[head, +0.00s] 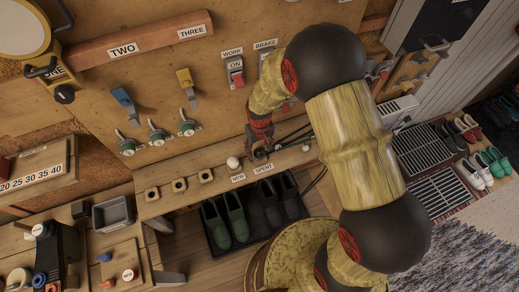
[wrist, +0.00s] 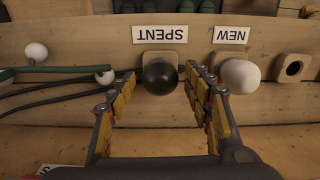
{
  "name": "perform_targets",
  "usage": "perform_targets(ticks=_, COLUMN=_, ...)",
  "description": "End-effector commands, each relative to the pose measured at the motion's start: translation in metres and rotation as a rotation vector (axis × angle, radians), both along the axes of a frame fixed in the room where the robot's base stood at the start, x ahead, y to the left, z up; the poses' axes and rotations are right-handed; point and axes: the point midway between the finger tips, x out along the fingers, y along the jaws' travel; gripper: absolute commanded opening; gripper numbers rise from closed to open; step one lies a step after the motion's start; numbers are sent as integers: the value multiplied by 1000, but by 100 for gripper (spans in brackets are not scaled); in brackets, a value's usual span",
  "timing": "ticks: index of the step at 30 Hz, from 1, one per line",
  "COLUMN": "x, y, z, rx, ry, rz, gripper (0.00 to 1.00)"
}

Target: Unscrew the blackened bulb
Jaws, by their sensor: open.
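The blackened bulb (wrist: 160,78) sits in a wooden socket block beside the SPENT label (wrist: 166,34), which reads upside down in the wrist view. My gripper (wrist: 161,72) is open, with one finger on each side of the bulb. Whether either finger touches it is unclear. A white bulb (wrist: 240,77) stands in the block by the NEW label (wrist: 231,35), close beside my right-hand finger. In the head view my gripper (head: 260,143) points down at the shelf, largely hiding the blackened bulb, and the white bulb (head: 233,162) is left of it.
Empty socket blocks (head: 179,185) line the shelf to the left. Dark cables (wrist: 50,97) and a green rod with white knobs (wrist: 104,77) lie left of the bulb in the wrist view. Switches (head: 235,72) are on the wall above; boots (head: 232,215) stand below.

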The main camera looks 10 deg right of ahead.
Motion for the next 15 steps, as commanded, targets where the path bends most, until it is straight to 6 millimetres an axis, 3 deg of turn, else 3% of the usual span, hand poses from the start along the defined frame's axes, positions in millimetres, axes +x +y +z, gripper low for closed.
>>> perform_targets(ticks=10, x=0, y=0, z=1, rx=0, ry=0, rz=0, gripper=56)
perform_targets(ticks=15, x=1, y=0, z=14, rx=1, ry=-3, rz=0, gripper=56)
